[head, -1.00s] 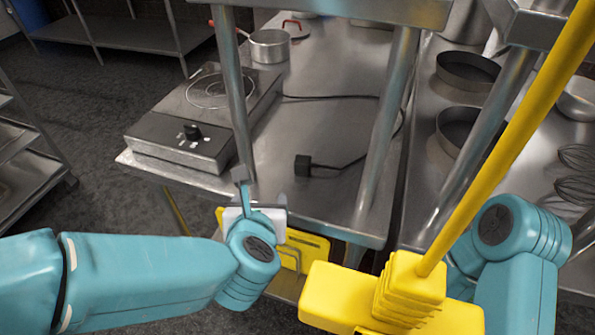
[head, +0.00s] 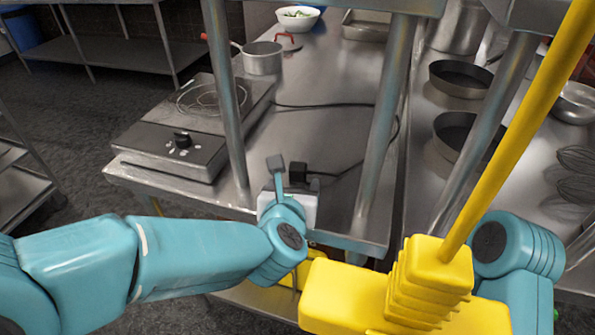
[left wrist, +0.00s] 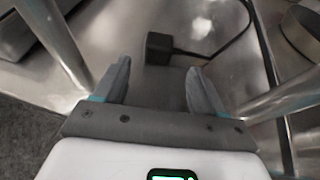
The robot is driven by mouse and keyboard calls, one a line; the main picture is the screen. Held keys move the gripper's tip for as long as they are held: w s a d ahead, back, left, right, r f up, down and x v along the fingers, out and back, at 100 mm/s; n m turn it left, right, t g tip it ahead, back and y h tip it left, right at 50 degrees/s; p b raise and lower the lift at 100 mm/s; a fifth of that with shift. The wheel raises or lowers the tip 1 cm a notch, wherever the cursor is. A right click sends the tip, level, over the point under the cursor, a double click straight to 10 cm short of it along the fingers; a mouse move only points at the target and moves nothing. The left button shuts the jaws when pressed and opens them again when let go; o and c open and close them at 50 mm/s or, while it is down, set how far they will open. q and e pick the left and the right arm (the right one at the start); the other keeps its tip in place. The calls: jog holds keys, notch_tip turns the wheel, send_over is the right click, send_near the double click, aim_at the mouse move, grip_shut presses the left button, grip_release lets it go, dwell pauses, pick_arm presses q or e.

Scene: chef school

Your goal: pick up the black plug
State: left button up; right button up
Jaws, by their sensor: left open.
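The black plug (head: 298,172) lies on the steel table near its front edge, between two steel posts. Its cord runs right and back toward the hotplate. In the left wrist view the plug (left wrist: 158,48) lies just beyond the fingertips, roughly midway between them. My left gripper (head: 290,178) is at the table's front edge, close to the plug in the head view. The left wrist view shows its two fingers (left wrist: 158,75) apart with nothing between them. My right arm shows at the right, but its gripper is not visible.
A hotplate (head: 181,145) stands left on the table (head: 330,110), with a saucepan (head: 262,58) behind it. Steel posts (head: 226,100) and (head: 383,120) flank the plug. A yellow pole with a yellow base (head: 400,290) crosses the right foreground. Round pans (head: 460,78) sit on the right counter.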

aim_at(297, 175)
pick_arm(q)
jog(key=shift+p+x, duration=0.4)
jog(key=shift+x, duration=2.15)
